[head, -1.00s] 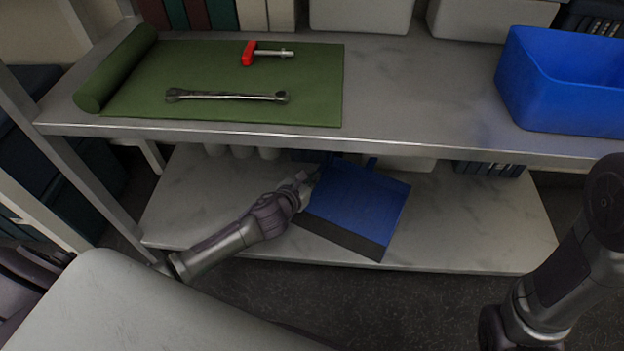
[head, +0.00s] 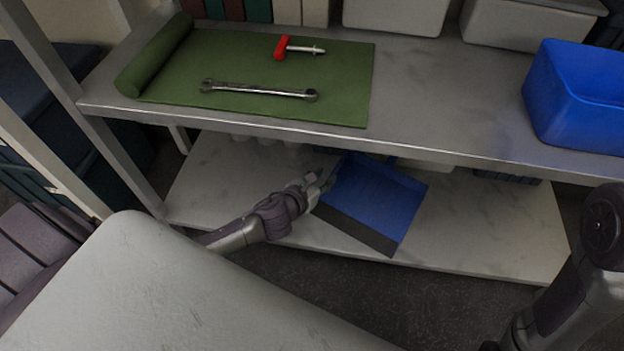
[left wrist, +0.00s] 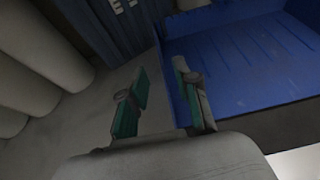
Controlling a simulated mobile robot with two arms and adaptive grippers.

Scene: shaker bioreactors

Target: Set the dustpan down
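The blue dustpan (head: 375,196) lies on the lower shelf (head: 490,225), its dark front lip towards the shelf's front edge. My left gripper (head: 322,180) is at the dustpan's left side, low over the shelf. In the left wrist view my left gripper (left wrist: 163,98) has its two green-padded fingers apart. The left side wall of the dustpan (left wrist: 250,65) runs close by the right finger, which overlaps it. I see no grip on it; whether the finger touches it, I cannot tell. My right arm shows at the right edge, but its gripper is out of view.
The upper shelf (head: 440,105) overhangs the back of the lower one. It bears a green mat (head: 190,95) with a wrench (head: 258,91) and a red-handled tool (head: 283,48), and a blue bin (head: 575,110). Pale round containers (left wrist: 40,45) stand behind my left gripper. The lower shelf's right part is clear.

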